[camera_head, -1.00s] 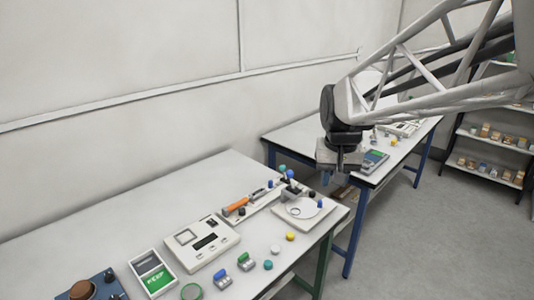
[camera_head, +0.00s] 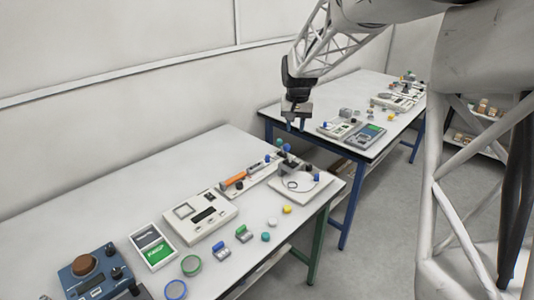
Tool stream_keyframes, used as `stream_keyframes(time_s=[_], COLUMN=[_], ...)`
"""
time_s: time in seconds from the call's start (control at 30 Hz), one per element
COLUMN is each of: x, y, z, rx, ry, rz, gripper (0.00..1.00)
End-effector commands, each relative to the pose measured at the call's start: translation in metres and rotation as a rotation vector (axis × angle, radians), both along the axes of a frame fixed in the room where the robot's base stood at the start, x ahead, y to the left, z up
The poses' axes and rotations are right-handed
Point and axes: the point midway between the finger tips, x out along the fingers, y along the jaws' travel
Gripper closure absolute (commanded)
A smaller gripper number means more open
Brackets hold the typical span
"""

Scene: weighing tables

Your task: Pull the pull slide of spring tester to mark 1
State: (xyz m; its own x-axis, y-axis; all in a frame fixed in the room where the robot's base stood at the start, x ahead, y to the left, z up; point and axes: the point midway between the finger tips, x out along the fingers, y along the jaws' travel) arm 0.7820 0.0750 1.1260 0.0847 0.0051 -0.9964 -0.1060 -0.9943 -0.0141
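A long white device with an orange part (camera_head: 234,180) lies towards the back of the near table; it looks like the spring tester (camera_head: 258,178). Its pull slide and mark 1 are too small to make out. My gripper (camera_head: 296,124) hangs pointing down, beyond and to the right of this device in the picture, apart from it. Two fingers show with a gap between them, and nothing is seen between them.
A white plate device with a ring (camera_head: 300,186) and blue-topped posts stands right of the tester. A white box with a display (camera_head: 200,214) stands to its left. Small coloured pieces lie in front. A far table (camera_head: 290,108) holds more instruments. The near table's back left is clear.

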Motion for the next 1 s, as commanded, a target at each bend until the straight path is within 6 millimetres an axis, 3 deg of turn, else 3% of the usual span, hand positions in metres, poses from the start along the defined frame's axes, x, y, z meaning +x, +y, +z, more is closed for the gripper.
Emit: stream_keyframes(time_s=[0.1, 0.5, 1.0], x=[0.029, 0.115, 0.201], y=[0.009, 0.037, 0.073], z=[-0.016, -0.076, -0.163], rx=[0.001, 0.000, -0.002], ry=[0.011, 0.042, 0.076], rz=[-0.004, -0.023, -0.043], gripper=[0.69, 0.69, 0.69])
